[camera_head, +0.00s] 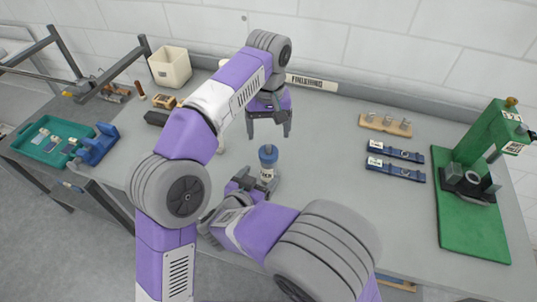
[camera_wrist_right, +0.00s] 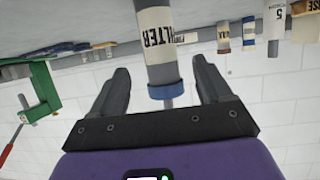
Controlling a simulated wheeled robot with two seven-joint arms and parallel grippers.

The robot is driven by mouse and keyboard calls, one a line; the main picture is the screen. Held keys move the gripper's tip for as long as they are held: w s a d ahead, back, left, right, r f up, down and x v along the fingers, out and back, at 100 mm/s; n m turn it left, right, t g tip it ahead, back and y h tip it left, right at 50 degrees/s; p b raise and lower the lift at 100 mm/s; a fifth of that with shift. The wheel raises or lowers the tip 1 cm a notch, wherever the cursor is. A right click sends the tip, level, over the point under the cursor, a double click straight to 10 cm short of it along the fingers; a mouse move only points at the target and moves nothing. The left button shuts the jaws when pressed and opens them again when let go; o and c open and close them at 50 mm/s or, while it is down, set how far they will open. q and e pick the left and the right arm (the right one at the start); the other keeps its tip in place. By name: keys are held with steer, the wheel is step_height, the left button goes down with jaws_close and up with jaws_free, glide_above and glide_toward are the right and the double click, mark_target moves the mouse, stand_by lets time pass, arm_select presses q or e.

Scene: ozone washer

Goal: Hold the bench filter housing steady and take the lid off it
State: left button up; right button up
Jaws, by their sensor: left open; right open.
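The filter housing (camera_head: 266,172) stands upright on the bench, a pale cylinder with a dark-lettered label and a blue lid (camera_head: 268,152) on top. My left gripper (camera_head: 268,135) points down just above the lid, open, with no contact visible. My right gripper (camera_head: 258,181) is low beside the housing and open. In the right wrist view, which is upside down, the housing (camera_wrist_right: 157,38) and its blue lid (camera_wrist_right: 164,90) show between the two spread fingers (camera_wrist_right: 160,88), with gaps on both sides. My right arm hides the housing's base in the head view.
A green stand (camera_head: 475,190) is at right. Two blue strips (camera_head: 396,168) and a wooden rack (camera_head: 385,125) lie left of it. A cream bin (camera_head: 169,67) stands at the back left, a teal tray (camera_head: 54,140) at far left. Bench between housing and strips is clear.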

mark_target(265, 170)
arm_select(q)
steer(key=shift+w+f, duration=0.1)
steer(key=shift+w, duration=0.35)
arm_select(e)
steer(key=shift+w+d+f, duration=0.1)
steer(key=shift+w+f, duration=0.1)
steer(key=shift+w, duration=0.45)
arm_select(q)
steer(key=shift+s+r, duration=0.3)
steer(key=shift+s, duration=0.4)
arm_select(e)
steer(key=shift+d+x, duration=0.25)
steer(key=shift+x, duration=0.9)
arm_select(q)
steer(key=shift+w+f, duration=0.15)
steer(key=shift+w, duration=0.1)
arm_select(e)
steer(key=x, duration=0.2)
steer(key=shift+w+f, duration=0.15)
steer(key=shift+w, duration=0.05)
steer(key=shift+w+d+f, duration=0.2)
steer(key=shift+w+d, duration=0.05)
steer(key=shift+w, duration=0.25)
